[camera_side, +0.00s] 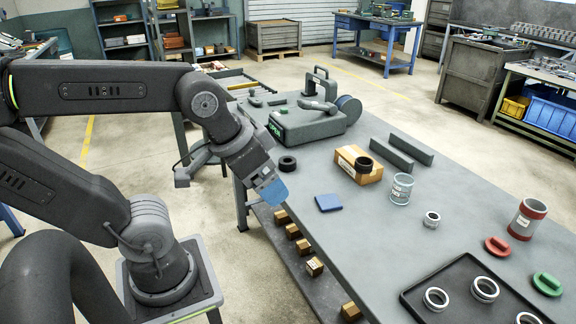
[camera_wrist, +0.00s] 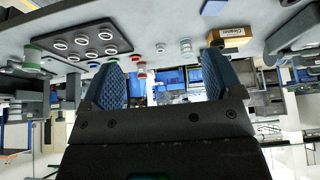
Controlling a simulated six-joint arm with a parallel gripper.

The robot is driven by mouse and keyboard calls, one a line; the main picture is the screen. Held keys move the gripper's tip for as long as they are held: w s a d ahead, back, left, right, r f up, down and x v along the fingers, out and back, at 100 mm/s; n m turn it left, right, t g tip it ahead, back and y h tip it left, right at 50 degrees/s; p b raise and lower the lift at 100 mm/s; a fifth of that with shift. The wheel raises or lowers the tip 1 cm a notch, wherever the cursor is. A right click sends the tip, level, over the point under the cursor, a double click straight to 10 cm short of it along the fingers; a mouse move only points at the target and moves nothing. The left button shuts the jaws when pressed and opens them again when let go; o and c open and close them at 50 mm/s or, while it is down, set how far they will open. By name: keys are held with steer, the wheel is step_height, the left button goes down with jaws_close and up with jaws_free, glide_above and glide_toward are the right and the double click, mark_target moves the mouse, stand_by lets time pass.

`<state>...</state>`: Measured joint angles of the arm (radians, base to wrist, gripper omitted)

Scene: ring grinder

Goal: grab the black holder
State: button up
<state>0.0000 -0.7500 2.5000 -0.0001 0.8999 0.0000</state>
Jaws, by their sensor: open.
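Two black round pieces could be the black holder, and I cannot tell which. One black round piece (camera_side: 287,163) lies on the grey table near its left edge. The other black ring (camera_side: 363,164) sits on a cardboard box (camera_side: 350,161); the box also shows in the wrist view (camera_wrist: 229,42). My gripper (camera_side: 271,192) is at the table's left edge, nearer the camera than the first piece and apart from it. In the wrist view my gripper (camera_wrist: 162,82) has its two blue fingers spread with nothing between them.
A grey machine (camera_side: 308,124) with a green display stands behind the black pieces. A blue pad (camera_side: 329,202), a clear jar (camera_side: 401,188), dark bars (camera_side: 402,150) and a black tray (camera_side: 458,299) with metal rings are on the table. The table's middle is mostly clear.

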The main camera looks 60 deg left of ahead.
stand_by(0.3)
steer(key=shift+o, duration=0.6)
steer(key=n+g+y, duration=0.3)
steer(key=n+g, duration=0.1)
steer(key=n, duration=1)
glide_above(287, 160)
steer(key=d, duration=0.2)
steer(key=f, duration=1.8)
steer(key=shift+s+a, duration=0.15)
steer(key=shift+s, duration=0.1)
steer(key=shift+x, duration=3.3)
steer(key=shift+s, duration=0.15)
